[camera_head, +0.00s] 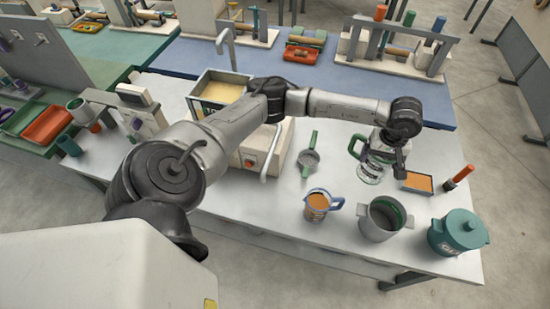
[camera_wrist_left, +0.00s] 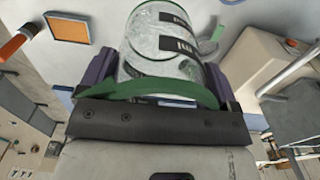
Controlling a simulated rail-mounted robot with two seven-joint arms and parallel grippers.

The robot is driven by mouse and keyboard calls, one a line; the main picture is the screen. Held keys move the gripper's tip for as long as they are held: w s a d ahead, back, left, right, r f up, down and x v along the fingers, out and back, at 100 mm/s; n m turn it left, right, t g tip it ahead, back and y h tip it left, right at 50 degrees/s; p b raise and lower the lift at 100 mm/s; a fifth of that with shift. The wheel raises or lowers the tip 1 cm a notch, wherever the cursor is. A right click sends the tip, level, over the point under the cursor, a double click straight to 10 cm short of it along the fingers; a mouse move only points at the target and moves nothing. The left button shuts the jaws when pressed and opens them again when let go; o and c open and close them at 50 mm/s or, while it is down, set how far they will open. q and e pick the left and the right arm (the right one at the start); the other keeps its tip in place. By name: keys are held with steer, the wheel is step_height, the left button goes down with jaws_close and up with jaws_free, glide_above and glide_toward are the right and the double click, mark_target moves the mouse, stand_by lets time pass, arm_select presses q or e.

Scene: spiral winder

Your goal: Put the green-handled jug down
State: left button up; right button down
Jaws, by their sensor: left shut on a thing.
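The green-handled jug (camera_head: 371,172) is clear glass with a green handle and hangs or stands at the right part of the white table. I cannot tell whether its base touches the table. My left gripper (camera_head: 388,148) is above the jug and shut on it, hiding part of its top. In the left wrist view the jug (camera_wrist_left: 165,35) lies between the purple fingers of my left gripper (camera_wrist_left: 160,72). Dark markings and a green rim show on the glass there. My right gripper is not in view.
Near the jug are an orange-topped tray (camera_head: 418,182), an orange-handled tool (camera_head: 459,178), a grey pot (camera_head: 381,219), a teal lidded canister (camera_head: 459,232), a blue-handled jug (camera_head: 319,205) and a green-handled strainer (camera_head: 309,159). Bare white table (camera_head: 345,240) lies in front of the blue-handled jug.

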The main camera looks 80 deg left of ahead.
arm_select(q)
steer(key=s+a+f+n+b, duration=0.1)
steer(key=a+f+n+b, duration=0.55)
steer(key=a+f, duration=0.7)
steer(key=shift+m, duration=0.35)
steer(key=f, duration=0.6)
steer(key=d+f+b, duration=0.1)
steer(key=f, duration=0.3)
steer(key=shift+s, duration=0.2)
steer(key=shift+f, duration=0.25)
steer(key=shift+a, duration=0.1)
steer(key=shift+f, duration=0.15)
steer(key=o, duration=0.8)
